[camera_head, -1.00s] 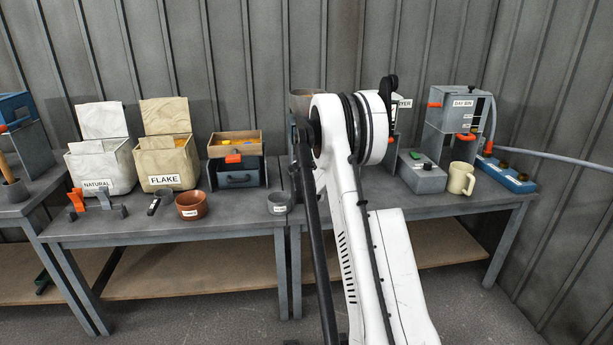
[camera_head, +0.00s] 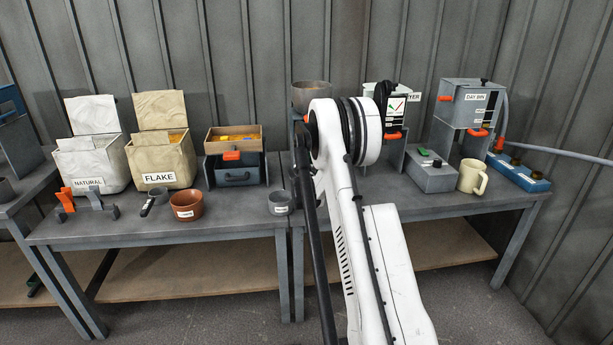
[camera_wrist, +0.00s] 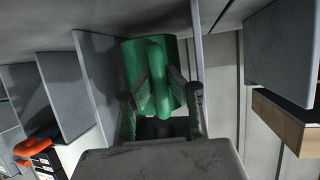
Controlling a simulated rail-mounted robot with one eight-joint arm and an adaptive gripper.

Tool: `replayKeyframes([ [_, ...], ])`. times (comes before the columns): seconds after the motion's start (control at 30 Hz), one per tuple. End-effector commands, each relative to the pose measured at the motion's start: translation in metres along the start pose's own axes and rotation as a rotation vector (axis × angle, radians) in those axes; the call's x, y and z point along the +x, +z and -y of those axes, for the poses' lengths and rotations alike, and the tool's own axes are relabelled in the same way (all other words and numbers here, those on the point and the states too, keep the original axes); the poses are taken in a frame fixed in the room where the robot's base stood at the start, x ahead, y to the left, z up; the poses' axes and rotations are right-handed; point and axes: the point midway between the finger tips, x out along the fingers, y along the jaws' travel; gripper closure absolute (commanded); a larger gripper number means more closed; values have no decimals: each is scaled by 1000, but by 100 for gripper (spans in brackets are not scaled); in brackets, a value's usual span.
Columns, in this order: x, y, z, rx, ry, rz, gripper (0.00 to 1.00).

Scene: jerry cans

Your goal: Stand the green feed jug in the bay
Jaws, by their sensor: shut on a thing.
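The green feed jug (camera_wrist: 133,63) shows in the wrist view, with its handle toward the camera. My gripper (camera_wrist: 160,95) is shut on its handle, one finger on each side. A grey upright panel (camera_wrist: 95,75) stands close left of the jug and a thin panel (camera_wrist: 196,40) close right. These may be the bay's sides; I cannot tell for sure. The jug's base and its contact with any surface are hidden. In the head view my arm covers the jug and my gripper.
In the head view the dryer (camera_head: 414,105), a grey control box (camera_head: 432,172), a cream mug (camera_head: 472,177) and the day bin (camera_head: 470,100) stand right of my arm. A grey cup (camera_head: 280,203) and brown bowl (camera_head: 187,205) stand left. A grey pot (camera_head: 310,95) stands behind my arm.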

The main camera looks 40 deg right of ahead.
Motion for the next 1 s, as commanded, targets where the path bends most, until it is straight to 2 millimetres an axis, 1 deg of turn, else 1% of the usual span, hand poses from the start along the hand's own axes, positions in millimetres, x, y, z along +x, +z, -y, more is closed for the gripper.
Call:
replayKeyframes([
  [0.03, 4, 10, 0, 0, 0, 0, 100],
  [0.1, 7, 17, 0, 0, 0, 0, 100],
  [0.17, 8, 19, 0, 0, 0, 0, 100],
  [0.47, 9, 21, 0, 0, 0, 0, 100],
  [0.5, 9, 21, 0, 0, 0, 0, 86],
  [0.53, 9, 20, 0, 0, 0, 0, 83],
  [0.87, 7, 18, 0, 0, 0, 0, 83],
  [0.97, -3, 18, 0, 0, 0, 0, 83],
  [1.0, -9, 18, 0, 0, -1, 0, 83],
])
